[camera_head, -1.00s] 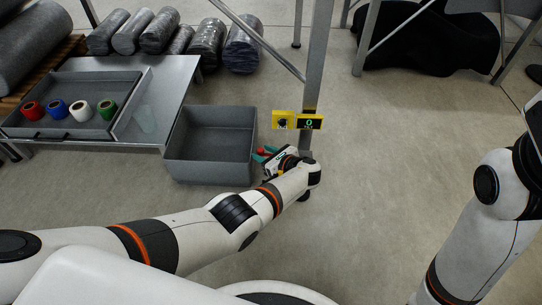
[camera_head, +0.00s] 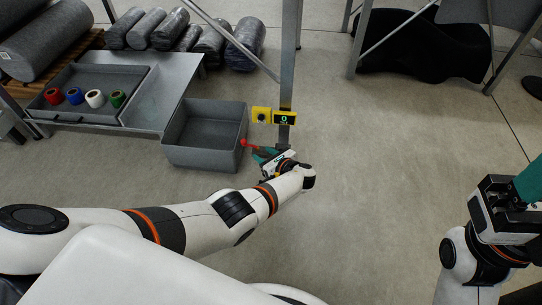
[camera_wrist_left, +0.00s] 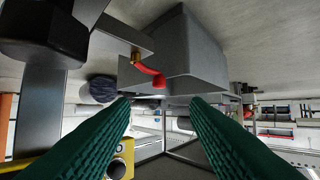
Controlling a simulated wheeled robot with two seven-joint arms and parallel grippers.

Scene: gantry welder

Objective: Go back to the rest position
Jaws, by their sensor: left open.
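My left gripper (camera_head: 262,154) is in front of the thin metal post, beside the grey open bin's right side. In the left wrist view its two green fingers (camera_wrist_left: 160,125) are spread apart with nothing between them. A red lever (camera_head: 246,143) with a brass fitting shows beyond the fingertips; in the left wrist view the lever (camera_wrist_left: 150,73) hangs from a metal bracket, apart from the fingers. My right gripper (camera_head: 527,185) is at the right edge, with a green finger partly cut off by the frame, so its opening is hidden.
A grey bin (camera_head: 205,153) stands empty on the floor. A yellow switch box (camera_head: 261,115) and a display (camera_head: 284,118) sit on the post (camera_head: 289,60). A metal table (camera_head: 155,105) bears a tray (camera_head: 75,112) with coloured rolls.

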